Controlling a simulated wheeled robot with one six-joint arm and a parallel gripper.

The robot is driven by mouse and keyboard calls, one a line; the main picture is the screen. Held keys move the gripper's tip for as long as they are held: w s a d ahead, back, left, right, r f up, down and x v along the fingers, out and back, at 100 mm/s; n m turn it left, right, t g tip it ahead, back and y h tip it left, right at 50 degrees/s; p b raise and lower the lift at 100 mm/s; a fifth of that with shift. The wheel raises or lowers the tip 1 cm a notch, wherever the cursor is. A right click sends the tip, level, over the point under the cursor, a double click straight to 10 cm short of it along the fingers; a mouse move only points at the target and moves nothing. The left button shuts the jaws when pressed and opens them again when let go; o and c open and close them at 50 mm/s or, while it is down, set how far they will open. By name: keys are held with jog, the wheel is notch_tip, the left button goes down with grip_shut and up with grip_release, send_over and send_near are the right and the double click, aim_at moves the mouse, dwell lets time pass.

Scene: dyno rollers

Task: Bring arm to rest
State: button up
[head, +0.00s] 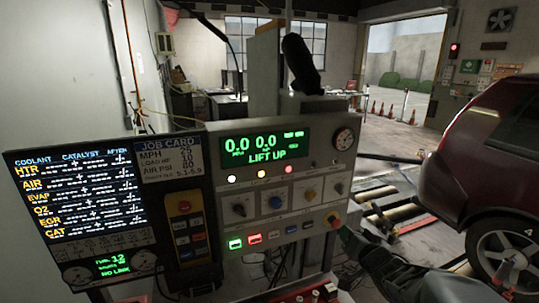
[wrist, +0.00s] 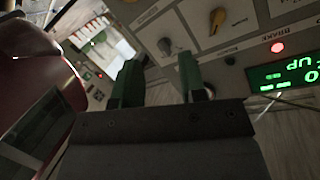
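My arm reaches in from the lower right of the head view. Whether the fingertips touch the panel is unclear.
The panel's green display (head: 265,146) reads "LIFT UP". A screen (head: 80,190) and a pendant (head: 188,228) with buttons are on the left. A dark red car (head: 490,150) stands at the right, beside floor rollers (head: 395,215). Open floor and cones (head: 388,110) lie behind.

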jog(key=s+d+f+g+h, duration=0.4)
jog(key=s+f+g+h, duration=0.15)
jog(key=s+g, duration=0.25)
jog(key=s+a+r+n+g+y, duration=0.3)
jog(key=s+a+n+y, duration=0.1)
jog(key=s+a, duration=0.6)
jog(key=shift+a+r, duration=0.35)
jog(key=shift+a, duration=0.8)
jog(key=shift+s, duration=0.1)
